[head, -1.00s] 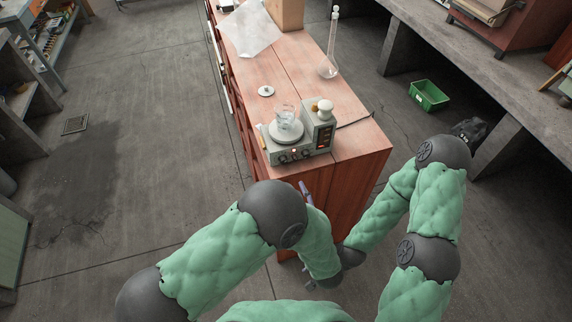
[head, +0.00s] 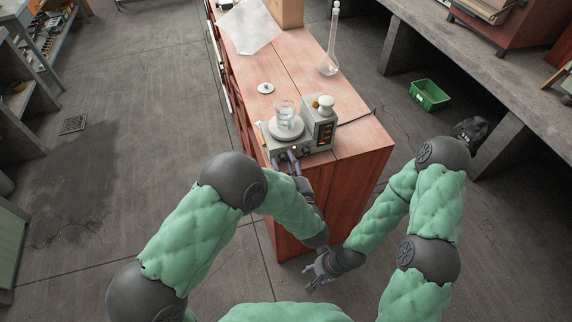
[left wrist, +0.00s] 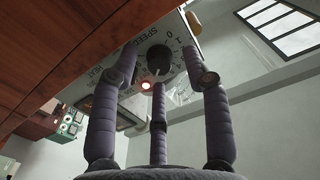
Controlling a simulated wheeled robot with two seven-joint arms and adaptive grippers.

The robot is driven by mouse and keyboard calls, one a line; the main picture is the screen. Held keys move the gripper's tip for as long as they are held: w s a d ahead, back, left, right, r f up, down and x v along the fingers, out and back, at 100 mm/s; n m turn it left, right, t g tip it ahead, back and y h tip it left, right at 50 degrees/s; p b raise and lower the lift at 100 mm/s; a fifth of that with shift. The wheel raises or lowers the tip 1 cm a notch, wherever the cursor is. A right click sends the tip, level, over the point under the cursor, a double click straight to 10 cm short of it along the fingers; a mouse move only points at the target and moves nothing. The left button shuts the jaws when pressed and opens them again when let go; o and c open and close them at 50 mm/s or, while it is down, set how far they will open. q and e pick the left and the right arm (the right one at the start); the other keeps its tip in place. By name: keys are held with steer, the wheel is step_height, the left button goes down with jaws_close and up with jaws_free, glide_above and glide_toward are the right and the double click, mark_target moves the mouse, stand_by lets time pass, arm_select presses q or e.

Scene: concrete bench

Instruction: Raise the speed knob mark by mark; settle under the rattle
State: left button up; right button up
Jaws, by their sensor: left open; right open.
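The stirrer (head: 288,151) is a grey device at the near end of the wooden bench, with a round plate and a glass beaker (head: 284,113) of clear liquid on it. In the left wrist view its front panel reads SPEED and HEAT. The dark speed knob (left wrist: 159,58) with a pale pointer sits inside a ring of numbered marks. My left gripper (head: 285,160) is open at the panel; its fingers (left wrist: 160,75) spread around the knob, and I cannot tell whether they touch it. My right gripper (head: 320,269) is open and empty, low in front of the bench.
A long-necked flask (head: 329,62), a small white disc (head: 265,88) and a paper sheet (head: 248,26) are farther back. A green crate (head: 429,95) is on the floor at right.

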arm_select(q)
steer(key=shift+c, duration=0.3)
jaws_close()
steer(key=m+p, duration=0.2)
steer(key=shift+r+m+p, duration=0.2)
steer(key=shift+m+p, duration=0.15)
steer(key=shift+m, duration=0.05)
steer(key=shift+w+f+m+p, duration=0.1)
steer(key=shift+m+p, duration=0.45)
steer(key=shift+m, duration=0.55)
steer(key=shift+o, duration=0.3)
jaws_free()
steer(key=shift+f, duration=0.1)
